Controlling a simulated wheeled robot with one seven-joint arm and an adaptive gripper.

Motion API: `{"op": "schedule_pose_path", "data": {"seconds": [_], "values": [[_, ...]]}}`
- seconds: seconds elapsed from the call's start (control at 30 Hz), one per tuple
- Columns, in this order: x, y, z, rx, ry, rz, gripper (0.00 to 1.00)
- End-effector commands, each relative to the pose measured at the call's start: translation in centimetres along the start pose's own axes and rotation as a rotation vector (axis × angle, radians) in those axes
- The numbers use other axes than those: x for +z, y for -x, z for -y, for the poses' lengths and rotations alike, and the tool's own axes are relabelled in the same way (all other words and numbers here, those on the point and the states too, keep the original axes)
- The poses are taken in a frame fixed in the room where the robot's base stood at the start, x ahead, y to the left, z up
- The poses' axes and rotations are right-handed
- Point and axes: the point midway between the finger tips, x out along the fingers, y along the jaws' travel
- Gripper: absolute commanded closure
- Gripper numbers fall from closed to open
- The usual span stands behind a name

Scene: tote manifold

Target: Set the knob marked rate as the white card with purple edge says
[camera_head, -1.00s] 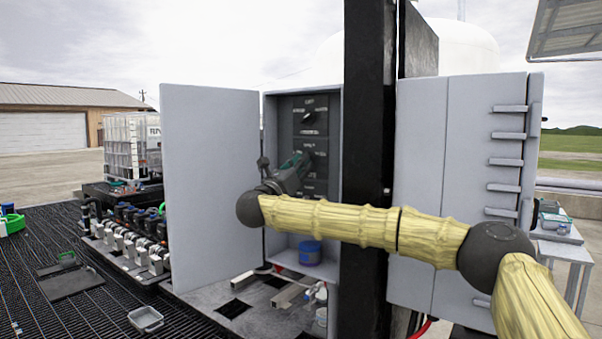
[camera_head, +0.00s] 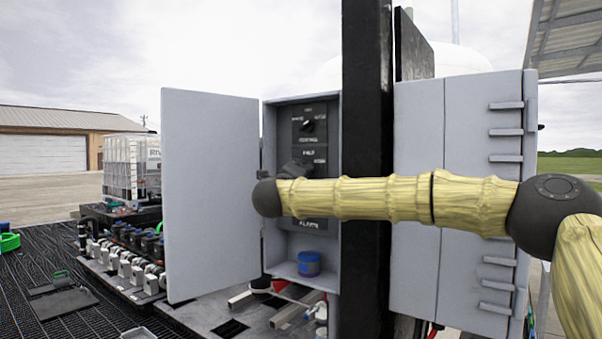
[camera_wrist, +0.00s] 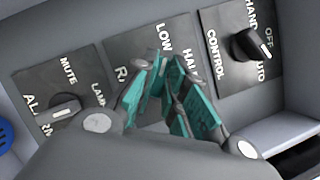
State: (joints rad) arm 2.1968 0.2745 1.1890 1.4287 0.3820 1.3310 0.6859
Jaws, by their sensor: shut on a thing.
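The rate plate (camera_wrist: 118,50) is the middle dark plate in the wrist view; "RA", "LOW" and part of "HAL" can be read. My gripper (camera_wrist: 166,85), with teal finger pads, is shut over the middle of this plate. The rate knob is hidden between the fingers, so its pointer cannot be read. In the head view the rate plate (camera_head: 320,157) shows in the open cabinet, partly behind my wrist and arm; the fingers are not clear there. I see no white card with purple edge in any view.
The control knob (camera_wrist: 251,46) and the alarm knob (camera_wrist: 65,107) flank the rate plate. The cabinet's left door (camera_head: 211,195) stands open. A blue container (camera_head: 309,263) sits on the cabinet floor. A black post (camera_head: 366,200) stands just right of the cabinet.

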Motion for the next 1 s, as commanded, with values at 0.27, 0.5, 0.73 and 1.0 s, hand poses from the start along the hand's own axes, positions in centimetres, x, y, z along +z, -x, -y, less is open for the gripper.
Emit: {"op": "schedule_pose_path", "data": {"seconds": [0.27,0.5,0.73,1.0], "values": [[0.24,-0.33,1.09,0.016,0.063,0.001,1.00],[0.26,-0.33,1.14,0.019,0.074,0.001,1.00],[0.27,-0.33,1.17,0.018,0.074,0.001,1.00],[0.21,-0.27,0.85,0.022,0.074,0.001,0.65]]}}
